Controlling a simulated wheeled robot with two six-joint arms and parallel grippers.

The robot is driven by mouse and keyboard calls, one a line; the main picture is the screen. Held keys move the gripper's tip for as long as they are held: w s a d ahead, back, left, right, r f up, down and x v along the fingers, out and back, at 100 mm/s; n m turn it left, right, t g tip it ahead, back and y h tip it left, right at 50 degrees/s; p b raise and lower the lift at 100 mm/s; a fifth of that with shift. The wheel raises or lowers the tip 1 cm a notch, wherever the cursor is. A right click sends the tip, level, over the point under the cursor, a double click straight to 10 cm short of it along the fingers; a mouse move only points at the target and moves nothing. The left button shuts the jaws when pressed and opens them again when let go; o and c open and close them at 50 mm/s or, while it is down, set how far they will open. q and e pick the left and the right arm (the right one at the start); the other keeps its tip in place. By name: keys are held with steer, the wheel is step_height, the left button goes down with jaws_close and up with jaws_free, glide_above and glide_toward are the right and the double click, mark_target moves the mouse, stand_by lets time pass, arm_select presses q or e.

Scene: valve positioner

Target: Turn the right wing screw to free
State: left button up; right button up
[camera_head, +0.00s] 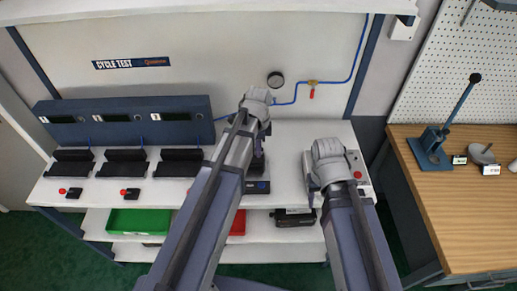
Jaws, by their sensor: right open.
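No wing screw can be made out; it is too small or hidden behind my arms. My left arm reaches across the bench, and its gripper (259,155) points down over a dark device with a blue front (257,187). The arm covers much of that device, and I cannot see the left fingertips clearly. My right gripper (313,192) is open, low over the right part of the white bench, at the left edge of a light grey box with red buttons (361,178). My right wrist hides most of that box.
Several black cradles (126,162) stand below a blue display panel (125,122) on the bench's left. A gauge (275,79) and blue air line with a red-handled valve (312,90) are on the back wall. A wooden table with a lever press (434,143) stands right.

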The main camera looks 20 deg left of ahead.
arm_select(q)
jaws_close()
steer(key=shift+n, duration=0.3)
steer(key=n, duration=0.3)
steer(key=shift+n, duration=0.4)
steer(key=n, duration=0.4)
steer(key=shift+n, duration=0.3)
steer(key=n, duration=0.8)
steer(key=shift+n, duration=0.6)
